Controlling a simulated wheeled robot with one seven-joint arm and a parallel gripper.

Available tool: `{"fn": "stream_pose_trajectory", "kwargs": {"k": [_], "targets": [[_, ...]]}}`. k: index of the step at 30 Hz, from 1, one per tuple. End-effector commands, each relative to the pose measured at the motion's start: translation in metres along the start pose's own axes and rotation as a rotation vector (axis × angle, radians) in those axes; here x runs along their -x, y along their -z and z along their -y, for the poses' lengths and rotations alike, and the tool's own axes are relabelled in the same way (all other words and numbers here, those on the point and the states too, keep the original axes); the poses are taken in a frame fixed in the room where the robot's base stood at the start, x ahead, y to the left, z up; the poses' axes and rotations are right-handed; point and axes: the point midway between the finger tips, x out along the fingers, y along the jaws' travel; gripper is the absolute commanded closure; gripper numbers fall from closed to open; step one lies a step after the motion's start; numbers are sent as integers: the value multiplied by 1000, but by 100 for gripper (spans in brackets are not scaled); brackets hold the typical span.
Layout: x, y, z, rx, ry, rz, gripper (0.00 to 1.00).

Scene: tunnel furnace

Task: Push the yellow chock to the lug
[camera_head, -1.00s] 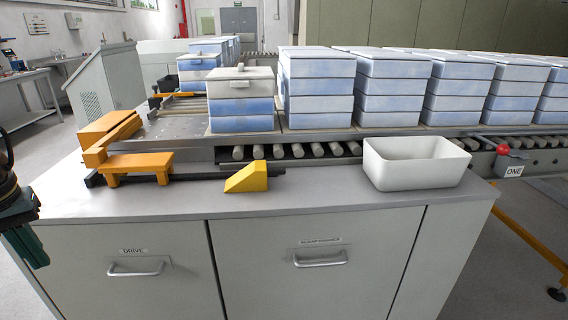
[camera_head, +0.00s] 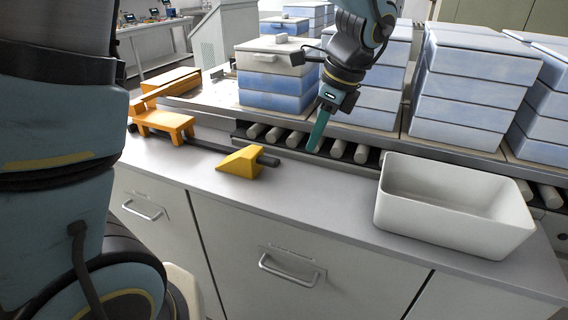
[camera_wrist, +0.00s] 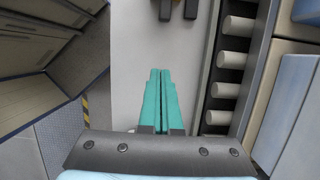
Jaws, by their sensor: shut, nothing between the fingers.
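The yellow chock (camera_head: 240,162) is a wedge at the counter's back edge, beside the end of a dark rail (camera_head: 268,160). An orange bench-shaped piece (camera_head: 163,121) stands at the rail's left end, apart from the chock. I cannot tell which part is the lug. My gripper (camera_head: 314,148) has teal fingers pointing down, to the right of the chock and apart from it, near the rollers. In the wrist view the fingers (camera_wrist: 160,74) are together with nothing between them. A small yellowish patch between dark parts at that view's top edge is cut off.
A white bin (camera_head: 455,215) stands on the counter to the right. Rollers (camera_head: 338,148) run behind the counter, with stacked blue-white boxes (camera_head: 275,90) beyond. The grey counter (camera_head: 310,190) is clear between chock and bin.

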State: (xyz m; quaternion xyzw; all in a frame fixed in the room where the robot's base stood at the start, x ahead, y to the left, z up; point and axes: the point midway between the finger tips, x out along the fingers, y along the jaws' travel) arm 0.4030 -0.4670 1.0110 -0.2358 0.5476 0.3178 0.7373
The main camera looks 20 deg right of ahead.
Motion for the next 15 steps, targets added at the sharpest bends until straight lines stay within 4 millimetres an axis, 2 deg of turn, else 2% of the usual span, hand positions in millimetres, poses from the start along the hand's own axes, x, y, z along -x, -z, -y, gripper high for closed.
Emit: {"fn": "stream_pose_trajectory", "kwargs": {"k": [12,14,15], "targets": [[-82,-1,-2,5,-8,1,100],[-93,-1,-2,3,-7,1,100],[-91,-11,-1,9,-4,0,100]]}}
